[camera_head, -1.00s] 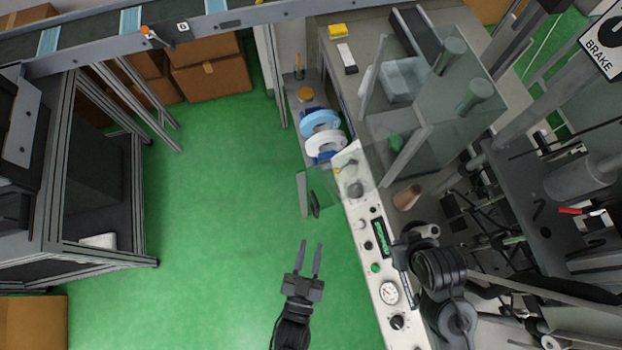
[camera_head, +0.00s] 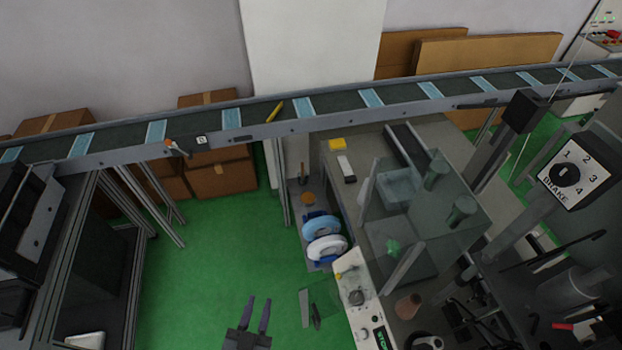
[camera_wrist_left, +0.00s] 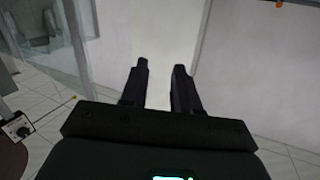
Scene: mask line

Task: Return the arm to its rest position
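My left gripper (camera_head: 257,314) shows at the bottom of the head view, over the green floor. Its two fingers point up the picture and stand apart with nothing between them. In the left wrist view the same gripper (camera_wrist_left: 160,78) has its fingers apart and empty, with a pale wall or panel beyond. It touches nothing that I can see. My right gripper is not in view.
A conveyor (camera_head: 345,102) with blue-white items crosses the back. The machine bench (camera_head: 355,295) with spools (camera_head: 326,250) and clear guards stands to the right. A dark frame rack (camera_head: 90,270) stands left. Open green floor (camera_head: 200,275) lies between.

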